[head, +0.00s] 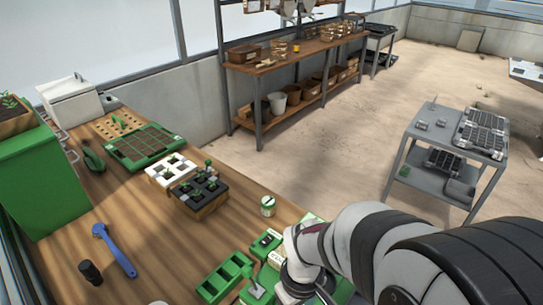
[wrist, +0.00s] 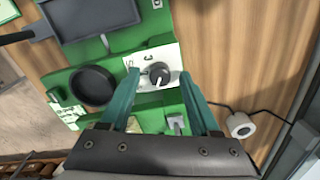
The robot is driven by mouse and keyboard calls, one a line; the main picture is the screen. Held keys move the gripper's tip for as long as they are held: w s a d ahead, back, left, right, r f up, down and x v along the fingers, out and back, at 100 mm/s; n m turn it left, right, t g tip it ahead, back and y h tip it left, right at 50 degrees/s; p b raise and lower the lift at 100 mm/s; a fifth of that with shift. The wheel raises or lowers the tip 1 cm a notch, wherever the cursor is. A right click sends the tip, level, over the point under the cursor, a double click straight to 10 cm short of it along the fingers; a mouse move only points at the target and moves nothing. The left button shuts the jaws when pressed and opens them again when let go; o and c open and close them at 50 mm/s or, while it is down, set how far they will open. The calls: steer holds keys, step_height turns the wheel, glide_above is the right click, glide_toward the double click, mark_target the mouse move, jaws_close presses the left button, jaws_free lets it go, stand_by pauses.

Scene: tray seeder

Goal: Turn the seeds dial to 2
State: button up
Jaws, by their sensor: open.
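The dial (wrist: 158,74) is a dark round knob with a pale pointer mark, on a white label plate (wrist: 142,60) fixed to the green seeder (wrist: 125,45). The lettering on the plate is too small and partly covered to read, so I cannot tell the setting. My gripper (wrist: 159,82) is open, with one teal finger on each side of the dial in the wrist view. I cannot tell whether the fingers touch it. In the head view my arm covers much of the seeder (head: 312,217), and the dial does not show.
A black round cup (wrist: 93,86) and a small switch (wrist: 176,123) sit near the dial. A white round object with a cable (wrist: 240,125) lies to the right. On the bench are a blue wrench (head: 115,250), a green tray (head: 222,280) and a small can (head: 268,206).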

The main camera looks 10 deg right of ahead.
steer(key=shift+f, duration=0.15)
jaws_close()
steer(key=shift+m, duration=0.3)
steer(key=m, duration=0.5)
steer(key=shift+m, duration=0.3)
steer(key=m, duration=0.5)
steer(key=shift+m, duration=0.4)
stand_by(0.4)
jaws_free()
